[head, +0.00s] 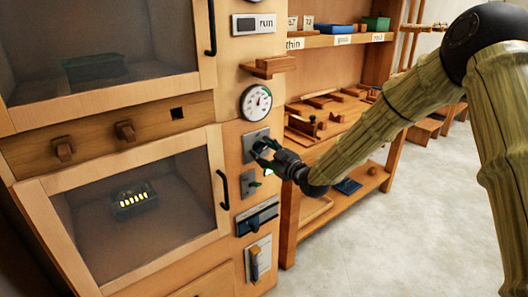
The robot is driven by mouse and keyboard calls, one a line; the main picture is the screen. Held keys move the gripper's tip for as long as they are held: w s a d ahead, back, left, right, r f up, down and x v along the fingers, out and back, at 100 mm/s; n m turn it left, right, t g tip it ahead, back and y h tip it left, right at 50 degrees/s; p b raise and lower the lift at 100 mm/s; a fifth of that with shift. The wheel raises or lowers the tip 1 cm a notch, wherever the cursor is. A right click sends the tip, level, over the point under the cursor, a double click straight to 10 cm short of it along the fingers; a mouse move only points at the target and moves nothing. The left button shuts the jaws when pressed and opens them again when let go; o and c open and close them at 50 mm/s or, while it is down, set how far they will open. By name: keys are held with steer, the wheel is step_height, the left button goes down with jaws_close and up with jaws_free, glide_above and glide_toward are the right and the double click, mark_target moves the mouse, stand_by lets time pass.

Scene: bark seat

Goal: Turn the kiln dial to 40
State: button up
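The kiln (130,116) is a wooden cabinet with two glazed doors at the left of the head view. On its right-hand panel is a round white gauge (257,102) with a needle; its numbers are too small to read. Just below it is a grey square plate (249,150), which may carry the kiln dial; my gripper covers most of its middle. My gripper (262,151) is at this plate, reaching in from the right, with its dark fingers close to or touching what is there. Whether the fingers are closed on a knob cannot be told.
A small switch plate (250,184), a slider panel (257,218) and a lever plate (258,259) sit below. A wooden ledge (268,66) sticks out above the gauge. Shelves (336,40) with parts stand behind my arm. The floor (400,240) at right is clear.

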steer(key=shift+o, duration=0.4)
steer(key=shift+s+d, duration=0.1)
steer(key=v, duration=1.1)
steer(key=shift+s+d, duration=0.25)
steer(key=shift+s, duration=0.05)
steer(key=s+d+f+m+g+h+p, duration=0.35)
steer(key=s+f, duration=0.45)
steer(key=f, duration=0.5)
steer(key=s+d+f+m+g+h+p, duration=0.25)
steer(key=s+f+m, duration=0.25)
steer(key=s+f, duration=0.5)
steer(key=s+d+f+m+g+h+p, duration=0.1)
steer(key=s+d+f, duration=0.3)
steer(key=s, duration=0.6)
steer(key=s+d+f+m+g+h+p, duration=0.2)
steer(key=s+d+f+m+g+h, duration=0.1)
steer(key=s, duration=0.7)
steer(key=s+d+f+m+g+h+p, duration=0.1)
steer(key=s+d+f, duration=0.4)
steer(key=s, duration=0.6)
steer(key=m+g, duration=0.1)
steer(key=g, duration=0.1)
steer(key=shift+f+g+h+p, duration=0.2)
steer(key=shift+g+h+p, duration=0.1)
steer(key=shift+h+p, duration=0.1)
